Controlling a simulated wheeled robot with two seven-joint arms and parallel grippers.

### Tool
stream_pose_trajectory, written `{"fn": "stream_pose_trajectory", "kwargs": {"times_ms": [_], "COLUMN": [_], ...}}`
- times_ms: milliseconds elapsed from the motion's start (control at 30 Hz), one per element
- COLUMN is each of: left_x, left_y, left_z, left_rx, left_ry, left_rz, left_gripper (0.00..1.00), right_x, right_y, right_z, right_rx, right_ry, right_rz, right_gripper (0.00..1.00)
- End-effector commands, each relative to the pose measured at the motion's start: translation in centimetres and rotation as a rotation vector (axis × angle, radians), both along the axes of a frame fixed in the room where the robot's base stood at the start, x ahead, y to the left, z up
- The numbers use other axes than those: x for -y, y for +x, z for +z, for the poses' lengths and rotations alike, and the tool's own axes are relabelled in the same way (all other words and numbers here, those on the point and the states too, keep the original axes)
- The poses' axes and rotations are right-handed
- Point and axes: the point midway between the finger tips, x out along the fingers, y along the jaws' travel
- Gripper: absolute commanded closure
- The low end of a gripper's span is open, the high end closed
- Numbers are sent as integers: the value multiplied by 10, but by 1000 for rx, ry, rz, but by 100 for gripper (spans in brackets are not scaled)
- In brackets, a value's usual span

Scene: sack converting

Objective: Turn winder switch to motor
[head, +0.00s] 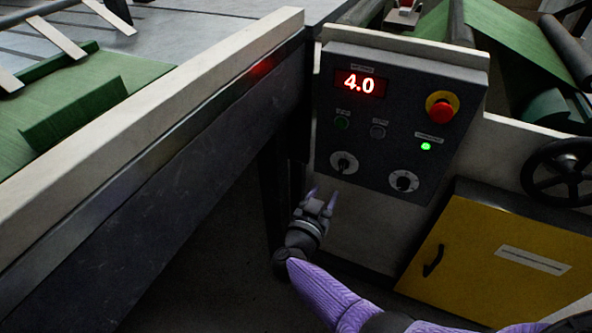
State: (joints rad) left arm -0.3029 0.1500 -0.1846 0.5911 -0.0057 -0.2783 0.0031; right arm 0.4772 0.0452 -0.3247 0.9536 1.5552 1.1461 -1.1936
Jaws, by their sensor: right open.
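A dark grey control panel (385,130) stands in the middle of the head view. Two rotary switches with round pale dials are low on it, a left one (344,163) and a right one (403,181). Their lettering is too small to read, so I cannot tell which is the winder switch. My right gripper (323,196) is just below the left switch in the picture. Its two fingers point up, apart and with nothing between them. It appears clear of both switches. My left gripper is not in view.
The panel has a red display (360,83) reading 4.0, a red emergency button (440,107), small buttons and a lit green lamp (426,146). A pale rail (150,120) runs along the left. A yellow cabinet (480,262) and a black handwheel (565,171) are at the right.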

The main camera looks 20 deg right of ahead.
Motion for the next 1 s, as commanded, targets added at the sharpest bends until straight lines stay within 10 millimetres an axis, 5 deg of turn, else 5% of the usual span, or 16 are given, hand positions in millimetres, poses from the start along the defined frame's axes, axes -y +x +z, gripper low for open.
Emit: {"fn": "stream_pose_trajectory", "kwargs": {"times_ms": [333, 700, 933, 1000], "left_x": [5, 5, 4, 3], "left_y": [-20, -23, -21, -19], "left_z": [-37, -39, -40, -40], "left_rx": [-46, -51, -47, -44], "left_ry": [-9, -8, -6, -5], "left_rz": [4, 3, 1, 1], "left_gripper": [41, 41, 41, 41], "right_x": [59, 70, 70, 70], "right_y": [49, 59, 59, 58], "right_z": [-6, 0, 0, 0], "right_rx": [-3, -1, -1, -1], "right_ry": [-4, -2, -2, -2], "right_rz": [2, 3, 4, 4], "right_gripper": [50, 50, 94, 100]}}
